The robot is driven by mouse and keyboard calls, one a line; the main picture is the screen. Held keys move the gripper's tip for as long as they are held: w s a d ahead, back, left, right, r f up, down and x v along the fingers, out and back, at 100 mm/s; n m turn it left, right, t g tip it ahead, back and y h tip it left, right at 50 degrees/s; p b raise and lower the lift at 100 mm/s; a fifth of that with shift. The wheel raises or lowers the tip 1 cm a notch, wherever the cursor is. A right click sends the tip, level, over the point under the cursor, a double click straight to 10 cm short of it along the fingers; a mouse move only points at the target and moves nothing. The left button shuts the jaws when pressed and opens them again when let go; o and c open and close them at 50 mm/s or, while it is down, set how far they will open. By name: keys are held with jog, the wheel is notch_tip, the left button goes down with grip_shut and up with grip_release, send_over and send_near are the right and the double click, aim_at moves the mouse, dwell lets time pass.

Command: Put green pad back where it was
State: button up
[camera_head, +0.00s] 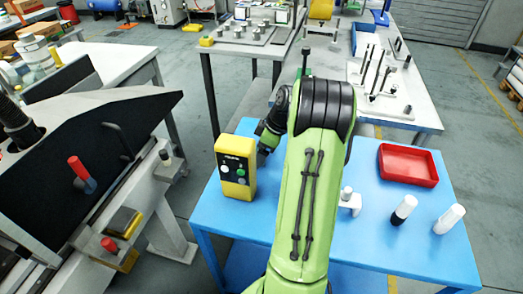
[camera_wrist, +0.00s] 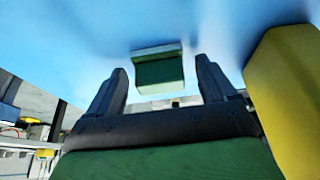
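A small green block, which looks like the green pad (camera_wrist: 160,72), shows in the wrist view against the blue table. It has a paler top edge. My gripper (camera_wrist: 161,65) has its two dark fingers spread, one on each side of the pad's outline, with a visible gap on both sides. I cannot tell whether the pad lies between the fingers or beyond them. In the head view my green arm hides the pad, and my gripper is mostly hidden beside the yellow button box (camera_head: 236,166).
The yellow box (camera_wrist: 288,85) stands close on the right in the wrist view. On the blue table (camera_head: 330,245) are a red tray (camera_head: 408,164), a white stand (camera_head: 349,203), a black-and-white cylinder (camera_head: 403,210) and a white cylinder (camera_head: 449,219). A dark machine (camera_head: 90,130) stands left.

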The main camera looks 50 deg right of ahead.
jog(key=p+v, duration=0.4)
jog(key=v, duration=0.8)
jog(key=shift+r, duration=0.15)
